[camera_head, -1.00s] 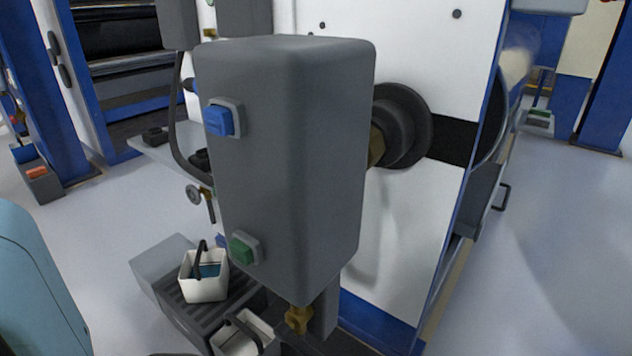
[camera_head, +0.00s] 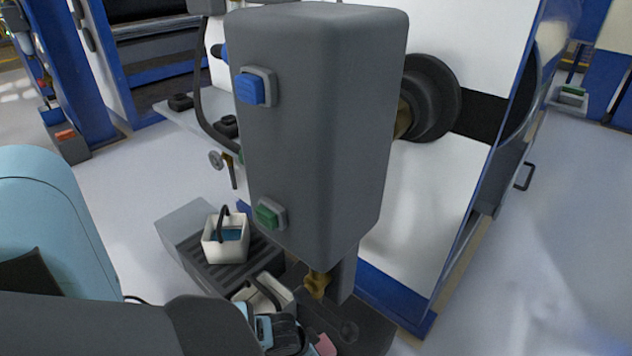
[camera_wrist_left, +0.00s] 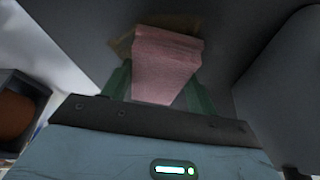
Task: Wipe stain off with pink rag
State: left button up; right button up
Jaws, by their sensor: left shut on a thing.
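The pink rag (camera_wrist_left: 166,62) is held between the two greenish fingers of my left gripper (camera_wrist_left: 160,85) in the left wrist view. A brownish stain (camera_wrist_left: 122,46) shows on a grey surface around the rag's far end; the rag hides part of it. Whether the rag touches the surface, I cannot tell. In the head view my left gripper (camera_head: 306,342) is at the bottom, below the large grey box, with a small piece of the pink rag (camera_head: 325,345) visible. My right gripper is not in view.
The grey machine box (camera_head: 315,130) with blue and green buttons stands above my left gripper. A brass valve (camera_head: 317,284) hangs below it. A white bucket (camera_head: 225,248) and another white container (camera_head: 268,290) stand close by. Open floor lies to the right.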

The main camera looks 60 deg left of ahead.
pick_arm(q)
jog(key=shift+s+a, duration=0.2)
jog(key=shift+a, duration=0.75)
jog(key=shift+s+a, duration=0.1)
jog(key=shift+a, duration=0.1)
jog(key=shift+s+a, duration=0.15)
jog(key=shift+a, duration=0.45)
jog(key=shift+s+a, duration=0.15)
jog(key=shift+a, duration=0.45)
jog(key=shift+s+a, duration=0.1)
jog(key=shift+a, duration=0.4)
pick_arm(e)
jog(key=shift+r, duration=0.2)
pick_arm(q)
jog(key=shift+f, duration=0.1)
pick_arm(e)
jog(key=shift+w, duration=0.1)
